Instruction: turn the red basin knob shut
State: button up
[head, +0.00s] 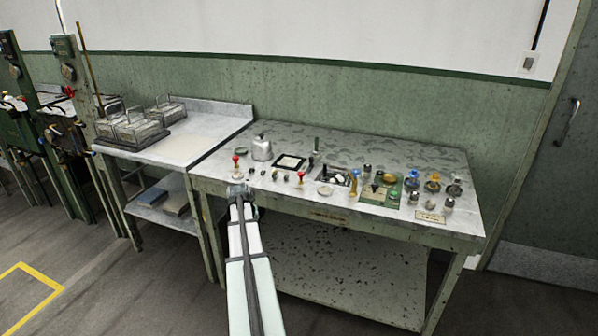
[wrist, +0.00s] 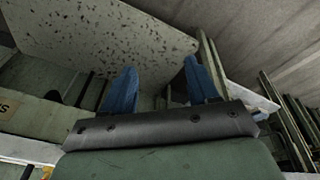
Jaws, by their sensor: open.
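Several small red-topped pieces show in the head view. One red-topped piece (head: 236,159) stands at the left front of the speckled bench, and another red-topped piece (head: 300,176) stands nearer its middle. A small red part (head: 70,92) also shows on the green machines at the far left. I cannot tell which is the red basin knob. My gripper (head: 240,190) is at the bench's front edge, close to the left red-topped piece. In the wrist view my gripper (wrist: 160,65) has its two blue fingers apart with nothing between them. No red knob shows in that view.
The bench (head: 390,150) also carries a metal canister (head: 262,148), a green board (head: 381,190) and several small knobs and jars. A side table (head: 200,147) with glass boxes stands left. The bench's lower shelf (head: 340,262) shows beneath. The floor in front is clear.

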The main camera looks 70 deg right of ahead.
jog(key=s+d+r+n+h, duration=0.1)
jog(key=s+d+r, duration=0.1)
jog(key=d+r, duration=0.65)
jog(key=s+d+r+h, duration=0.1)
jog(key=s+d+r, duration=0.2)
jog(key=d+r, duration=0.5)
notch_tip(320, 180, up, 11)
jog(key=n+g+y, duration=0.1)
jog(key=n+g, duration=0.3)
jog(key=n, duration=1.4)
send_over(300, 173)
jog(key=w+a, duration=0.4)
jog(key=shift+n, duration=0.3)
jog(key=x, duration=1.4)
jog(key=shift+w+a+f, duration=0.15)
jog(key=shift+a+f, duration=0.05)
jog(key=shift+a, duration=0.05)
jog(key=shift+c, duration=0.4)
jog(key=c, duration=1)
jog(key=shift+o, duration=0.2)
